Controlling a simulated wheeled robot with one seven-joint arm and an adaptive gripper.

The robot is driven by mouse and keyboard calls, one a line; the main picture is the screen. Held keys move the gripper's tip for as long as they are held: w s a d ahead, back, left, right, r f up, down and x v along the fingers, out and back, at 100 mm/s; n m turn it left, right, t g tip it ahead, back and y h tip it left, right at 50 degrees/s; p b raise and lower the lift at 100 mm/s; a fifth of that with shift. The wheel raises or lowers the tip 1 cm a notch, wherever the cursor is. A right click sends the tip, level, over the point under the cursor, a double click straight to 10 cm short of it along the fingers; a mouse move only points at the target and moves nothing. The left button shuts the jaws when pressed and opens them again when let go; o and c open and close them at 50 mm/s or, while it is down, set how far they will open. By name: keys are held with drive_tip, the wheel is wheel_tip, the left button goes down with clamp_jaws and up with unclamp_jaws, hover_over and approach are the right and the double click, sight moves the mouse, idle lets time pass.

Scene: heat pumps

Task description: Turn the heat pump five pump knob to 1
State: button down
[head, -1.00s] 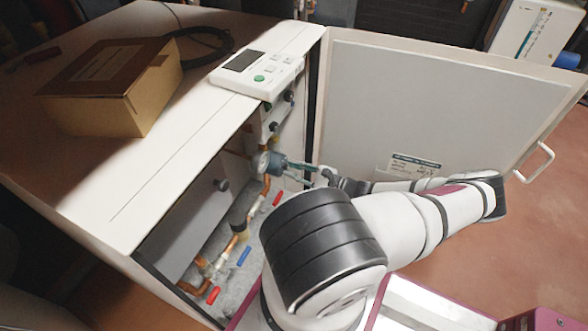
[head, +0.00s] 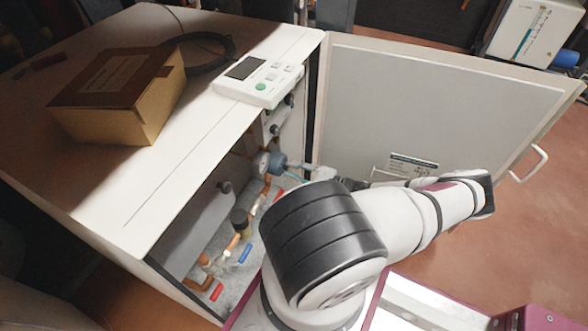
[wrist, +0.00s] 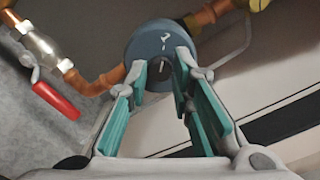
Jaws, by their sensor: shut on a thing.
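The pump (wrist: 160,50) is a round blue-grey body with a pale mark on its face, joined to copper pipes. Its dark centre knob (wrist: 160,68) has a light pointer line, roughly upright in the wrist view. My gripper (wrist: 161,76) has teal-padded fingers on both sides of the knob, shut on it. The fingers hide part of the pump face, and I cannot read the knob's setting. In the head view the pump (head: 278,163) sits inside the open cabinet, with my gripper (head: 296,171) reaching it from the right.
A red-handled valve (wrist: 55,100) is left of the pump. Red and blue valve handles (head: 245,253) lie lower in the cabinet. The open white door (head: 440,115) stands behind my arm. A cardboard box (head: 120,95) and a control panel (head: 258,82) are on top.

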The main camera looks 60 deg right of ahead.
idle(0.5)
drive_tip(key=c, duration=1.4)
unclamp_jaws()
drive_tip(key=s, duration=0.8)
drive_tip(key=s+d, duration=0.1)
drive_tip(key=s, duration=0.3)
